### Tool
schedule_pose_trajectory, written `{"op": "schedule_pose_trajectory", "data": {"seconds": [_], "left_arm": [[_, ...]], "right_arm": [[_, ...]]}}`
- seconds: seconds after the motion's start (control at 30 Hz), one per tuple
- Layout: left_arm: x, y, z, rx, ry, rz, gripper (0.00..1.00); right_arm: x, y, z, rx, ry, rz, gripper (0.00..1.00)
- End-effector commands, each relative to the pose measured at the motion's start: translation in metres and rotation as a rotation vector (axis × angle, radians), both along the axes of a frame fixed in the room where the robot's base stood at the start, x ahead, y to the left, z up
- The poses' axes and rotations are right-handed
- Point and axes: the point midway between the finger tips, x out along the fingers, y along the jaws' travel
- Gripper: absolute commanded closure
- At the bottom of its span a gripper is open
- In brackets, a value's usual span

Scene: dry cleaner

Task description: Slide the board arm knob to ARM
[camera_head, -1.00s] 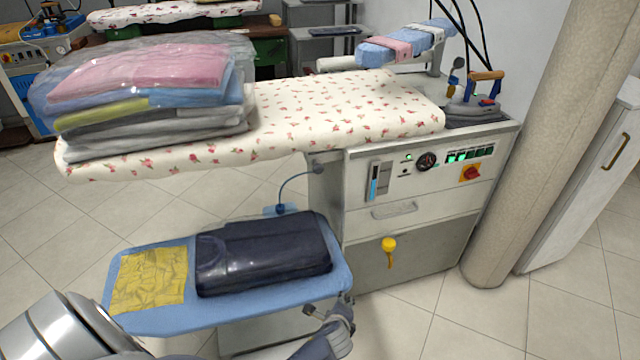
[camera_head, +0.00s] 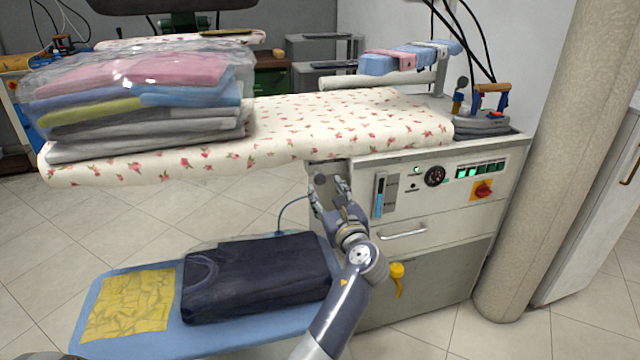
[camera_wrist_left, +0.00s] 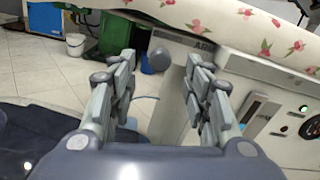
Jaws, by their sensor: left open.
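The grey round knob (camera_wrist_left: 159,60) shows in the left wrist view at the left end of the pressing unit, beside a panel with the letters ARM (camera_wrist_left: 204,46). My left gripper (camera_wrist_left: 160,66) is open, with one finger on each side of the knob in that picture. I cannot tell whether the fingertips reach around it or stop short. In the head view the left gripper (camera_head: 329,187) is raised in front of the unit's upper left corner and partly hides the knob.
The flowered ironing board (camera_head: 320,125) overhangs just above the gripper, with bagged clothes (camera_head: 145,95) on its left. The lower blue board (camera_head: 90,335) holds a dark folded garment (camera_head: 255,275). The control cabinet (camera_head: 440,225) stands to the right, with a yellow handle (camera_head: 397,272).

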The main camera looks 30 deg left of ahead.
Motion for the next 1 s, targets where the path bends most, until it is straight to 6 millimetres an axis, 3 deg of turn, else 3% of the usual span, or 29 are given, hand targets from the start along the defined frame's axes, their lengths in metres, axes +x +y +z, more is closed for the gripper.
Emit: {"op": "schedule_pose_trajectory", "data": {"seconds": [0.33,0.77,0.97,1.0], "left_arm": [[0.039,0.044,-0.002,0.0,0.0,-0.001,0.55],[0.046,0.053,-0.001,-0.002,-0.001,-0.002,0.55],[0.046,0.053,-0.001,-0.002,0.0,-0.002,0.98],[0.046,0.053,-0.001,-0.002,0.0,-0.002,1.0]], "right_arm": [[-0.009,-0.002,0.034,0.0,-0.02,-0.002,1.0],[-0.012,-0.002,0.04,0.0,-0.021,-0.002,1.0],[-0.012,-0.002,0.04,0.0,-0.021,-0.002,1.0],[-0.012,-0.002,0.04,0.0,-0.021,-0.002,1.0]]}}
